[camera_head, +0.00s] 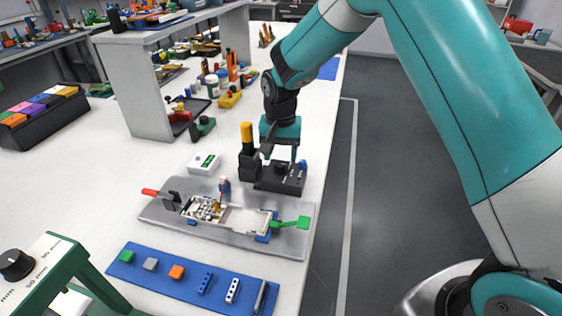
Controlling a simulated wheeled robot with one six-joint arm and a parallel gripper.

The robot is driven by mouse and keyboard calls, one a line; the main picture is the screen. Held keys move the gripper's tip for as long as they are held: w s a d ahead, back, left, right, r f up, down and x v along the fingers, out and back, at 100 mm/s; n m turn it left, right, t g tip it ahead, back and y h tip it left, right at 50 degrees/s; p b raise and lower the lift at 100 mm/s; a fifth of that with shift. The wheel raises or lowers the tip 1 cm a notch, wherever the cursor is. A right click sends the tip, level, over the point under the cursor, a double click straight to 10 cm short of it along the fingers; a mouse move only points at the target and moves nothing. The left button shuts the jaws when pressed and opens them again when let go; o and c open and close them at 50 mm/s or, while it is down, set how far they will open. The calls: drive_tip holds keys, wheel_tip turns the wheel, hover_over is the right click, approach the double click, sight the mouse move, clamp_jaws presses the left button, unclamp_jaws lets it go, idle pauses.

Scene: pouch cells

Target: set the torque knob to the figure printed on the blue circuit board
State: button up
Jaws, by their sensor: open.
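My gripper (280,153) points down just above a black stand (280,179), beside a yellow-topped black holder. Its fingers look apart, and no held thing shows between them. A black knob (15,264) sits on a white panel with "mm" figures at the lower left, cut by the picture's edge. I cannot tell whether it is the torque knob, and its setting is unreadable. A small white box (204,164) with a green mark lies left of the stand. I cannot make out a blue circuit board or its printed figure.
A metal fixture plate (165,212) holds an open pale housing (245,219), with a red-handled clamp and a green lever. A blue mat (190,289) with several small parts lies in front. A raised shelf stands behind. The bench's left middle is clear.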

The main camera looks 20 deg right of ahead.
sight(281, 164)
drive_tip(key=shift+f, duration=1.75)
drive_tip(key=c, duration=0.9)
